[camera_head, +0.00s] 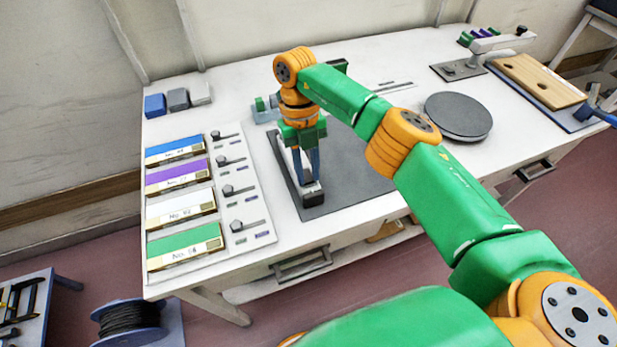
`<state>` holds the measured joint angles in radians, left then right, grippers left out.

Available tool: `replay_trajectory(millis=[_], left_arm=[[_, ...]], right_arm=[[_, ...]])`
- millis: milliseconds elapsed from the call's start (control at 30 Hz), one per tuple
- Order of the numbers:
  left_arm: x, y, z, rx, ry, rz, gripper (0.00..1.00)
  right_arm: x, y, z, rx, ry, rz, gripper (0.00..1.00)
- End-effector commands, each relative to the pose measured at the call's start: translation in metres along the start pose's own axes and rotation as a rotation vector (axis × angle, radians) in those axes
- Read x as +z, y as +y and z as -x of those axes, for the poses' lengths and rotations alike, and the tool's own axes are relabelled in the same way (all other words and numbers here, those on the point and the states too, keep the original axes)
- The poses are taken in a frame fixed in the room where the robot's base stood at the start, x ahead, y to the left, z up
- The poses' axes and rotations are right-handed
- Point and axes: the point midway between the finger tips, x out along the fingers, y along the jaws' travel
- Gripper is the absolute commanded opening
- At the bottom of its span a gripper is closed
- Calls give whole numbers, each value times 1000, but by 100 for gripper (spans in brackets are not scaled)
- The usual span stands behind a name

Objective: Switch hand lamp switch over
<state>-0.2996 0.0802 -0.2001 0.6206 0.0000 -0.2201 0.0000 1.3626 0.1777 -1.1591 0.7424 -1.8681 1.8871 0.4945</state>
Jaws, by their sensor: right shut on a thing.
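A slim pale object with a black end block, which looks like the hand lamp (313,197), lies on the dark grey mat (350,185) near its left edge. My right gripper (307,180) points down at it from above, with its blue-grey fingers shut on it. The gripper and wrist cover most of its upper part. I cannot make out the switch or its position. My left gripper is out of view.
A panel with several small levers (238,190) and coloured labelled blocks (185,243) stands left of the mat. A round dark plate (458,115) is to the right. A wooden board (538,80) lies farther right. Small blocks (178,99) sit at back left.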

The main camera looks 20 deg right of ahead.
Motion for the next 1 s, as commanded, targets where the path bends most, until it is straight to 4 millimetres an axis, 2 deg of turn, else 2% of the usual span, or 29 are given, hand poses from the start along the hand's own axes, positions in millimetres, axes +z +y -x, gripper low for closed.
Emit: replay_trajectory(millis=[300,333,400,433,767,867,1000], left_arm=[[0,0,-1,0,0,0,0],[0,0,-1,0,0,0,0],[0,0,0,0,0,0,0],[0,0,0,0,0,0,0],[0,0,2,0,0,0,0],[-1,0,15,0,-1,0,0],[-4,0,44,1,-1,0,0]], right_arm=[[-1,1,0,3,8,2,0],[-1,1,0,3,8,2,32],[-1,1,0,3,7,2,51],[-1,1,0,2,7,1,57],[-1,0,3,2,6,0,57],[-5,-2,16,2,5,0,57],[-13,-6,47,2,6,-1,57]])
